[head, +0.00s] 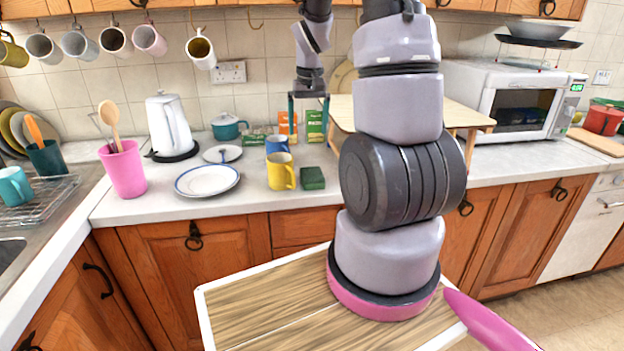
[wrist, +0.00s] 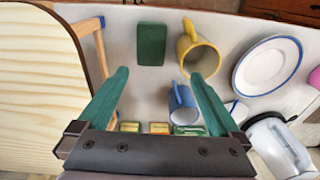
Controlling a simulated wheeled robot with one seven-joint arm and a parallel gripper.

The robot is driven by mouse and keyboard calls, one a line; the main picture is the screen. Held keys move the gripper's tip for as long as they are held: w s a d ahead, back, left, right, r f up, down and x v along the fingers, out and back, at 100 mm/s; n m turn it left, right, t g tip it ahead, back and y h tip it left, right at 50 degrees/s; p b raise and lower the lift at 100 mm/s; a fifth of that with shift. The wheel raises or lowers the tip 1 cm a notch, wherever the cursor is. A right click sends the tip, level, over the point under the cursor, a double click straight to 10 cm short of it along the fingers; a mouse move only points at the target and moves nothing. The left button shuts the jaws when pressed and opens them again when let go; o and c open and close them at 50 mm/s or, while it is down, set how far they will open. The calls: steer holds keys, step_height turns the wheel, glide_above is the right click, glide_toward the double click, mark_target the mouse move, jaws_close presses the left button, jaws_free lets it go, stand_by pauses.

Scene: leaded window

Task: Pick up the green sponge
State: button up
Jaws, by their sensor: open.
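The green sponge (head: 312,178) is a dark green block lying on the white counter, just right of the yellow mug. In the wrist view the sponge (wrist: 151,44) lies beyond the fingertips, near the top middle. My gripper (head: 308,98) is raised above the counter, behind and above the sponge. Its two green fingers are spread apart with nothing between them, as the wrist view also shows (wrist: 158,75). The sponge is apart from the fingers and fully visible.
A yellow mug (head: 281,171) stands close beside the sponge, with a blue mug (head: 276,145) behind it. A small wooden stand (head: 465,117) is to the right. A plate (head: 207,180) and kettle (head: 169,125) are to the left. Boxes (head: 316,126) stand at the back.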

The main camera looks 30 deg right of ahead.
steer(key=g, duration=0.1)
glide_above(312, 173)
steer(key=f, duration=1)
steer(key=shift+s, duration=0.2)
steer(key=shift+f, duration=3.15)
steer(key=c, duration=1.3)
step_height(312, 173, up, 10)
steer(key=shift+r, duration=0.1)
